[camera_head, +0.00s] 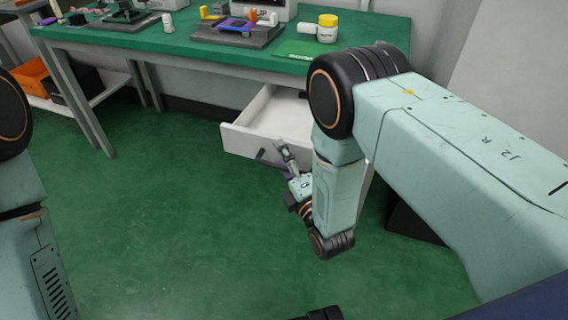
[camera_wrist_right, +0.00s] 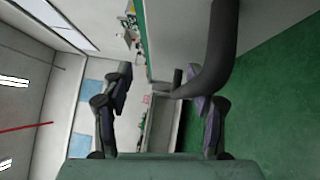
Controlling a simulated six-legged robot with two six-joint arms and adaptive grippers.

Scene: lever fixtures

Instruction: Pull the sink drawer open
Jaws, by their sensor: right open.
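The white drawer (camera_head: 243,142) stands pulled out from under the green-topped bench, with its inside showing. My right gripper (camera_head: 272,153) is open at the drawer's front in the head view, and its arm hides the drawer's right part. In the right wrist view, a dark curved handle (camera_wrist_right: 218,52) on the pale drawer front (camera_wrist_right: 175,38) reaches down close to the right-hand finger. The jaws (camera_wrist_right: 160,112) are wide apart there; I cannot tell whether a finger touches the handle. My left arm shows at the left edge, but its gripper is out of view.
The green bench top (camera_head: 160,42) carries a grey tray (camera_head: 238,36), a yellow-lidded white jar (camera_head: 327,28) and small parts. An orange bin (camera_head: 36,76) is on a low shelf at the left. The green floor (camera_head: 150,220) before the drawer is clear.

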